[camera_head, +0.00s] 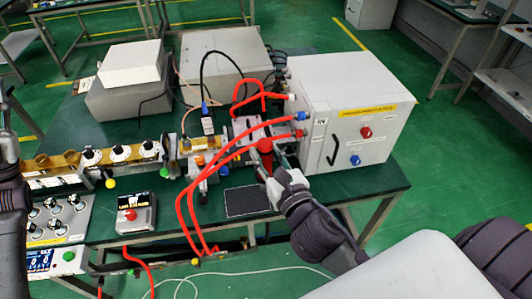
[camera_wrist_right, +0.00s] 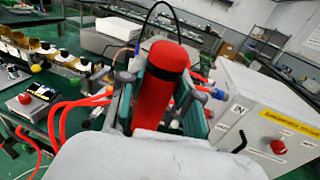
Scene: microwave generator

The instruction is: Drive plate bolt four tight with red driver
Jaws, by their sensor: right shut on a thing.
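The red driver (camera_head: 265,146) is upright in my right gripper (camera_head: 272,164), over the small metal plate (camera_head: 243,136) in front of the white box. In the right wrist view the thick red handle of the driver (camera_wrist_right: 160,88) stands between the two fingers of my right gripper (camera_wrist_right: 158,105), which are shut on it. The driver's tip and the plate bolts are hidden or too small to make out, so I cannot tell whether the tip touches a bolt. My left arm shows at the left edge of the head view, with its gripper out of sight.
The white box (camera_head: 340,115) with red and blue knobs stands close on the right. Red hoses (camera_head: 207,166) loop left of the plate. A dark pad (camera_head: 248,201) lies in front. A red-button box (camera_head: 137,214) stands farther left. Grey boxes (camera_head: 218,66) stand behind.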

